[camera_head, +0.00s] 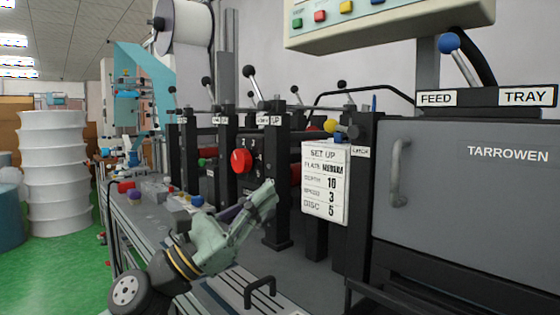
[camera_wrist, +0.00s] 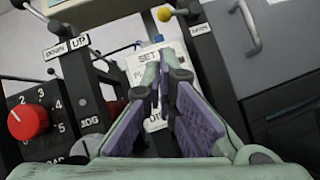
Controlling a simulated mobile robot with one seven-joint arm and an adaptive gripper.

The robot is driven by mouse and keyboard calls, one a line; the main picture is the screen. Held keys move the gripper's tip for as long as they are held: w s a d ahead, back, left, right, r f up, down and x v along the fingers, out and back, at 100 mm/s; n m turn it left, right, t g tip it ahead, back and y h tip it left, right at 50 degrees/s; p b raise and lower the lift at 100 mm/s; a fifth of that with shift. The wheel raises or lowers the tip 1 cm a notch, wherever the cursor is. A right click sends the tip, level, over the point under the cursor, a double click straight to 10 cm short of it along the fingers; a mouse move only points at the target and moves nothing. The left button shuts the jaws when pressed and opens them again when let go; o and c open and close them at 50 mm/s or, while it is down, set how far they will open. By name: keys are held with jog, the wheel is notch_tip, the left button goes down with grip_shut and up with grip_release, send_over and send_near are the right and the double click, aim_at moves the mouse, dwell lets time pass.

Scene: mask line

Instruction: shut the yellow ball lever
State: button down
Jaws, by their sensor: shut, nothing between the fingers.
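The yellow ball lever shows as a yellow ball (camera_head: 330,125) just above the SET UP card, beside the dark post with the LATCH label. In the wrist view the yellow ball (camera_wrist: 164,14) is near the top edge, with a short dark part running right from it. My gripper (camera_head: 270,188) is pale green and points up and to the right, lower and to the left of the ball and apart from it. In the wrist view my gripper (camera_wrist: 163,75) has its fingertips together, below the ball and in front of the card. It holds nothing.
A red knob (camera_head: 241,161) and several black-ball levers stand left. The grey TARROWEN cabinet (camera_head: 475,200) with its handle (camera_head: 397,172) fills the right. A control panel (camera_head: 385,22) overhangs above.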

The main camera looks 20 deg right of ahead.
jog(key=shift+w+d+f, duration=0.25)
jog(key=shift+w+f, duration=0.2)
jog(key=shift+f, duration=0.3)
jog(key=p+x, duration=0.3)
jog(key=x, duration=0.7)
jog(key=shift+s+d+r, duration=0.1)
jog(key=shift+d+r, duration=0.15)
jog(key=shift+d, duration=0.05)
jog(key=r, duration=0.2)
jog(key=s+r+p, duration=0.1)
jog(key=shift+d, duration=0.35)
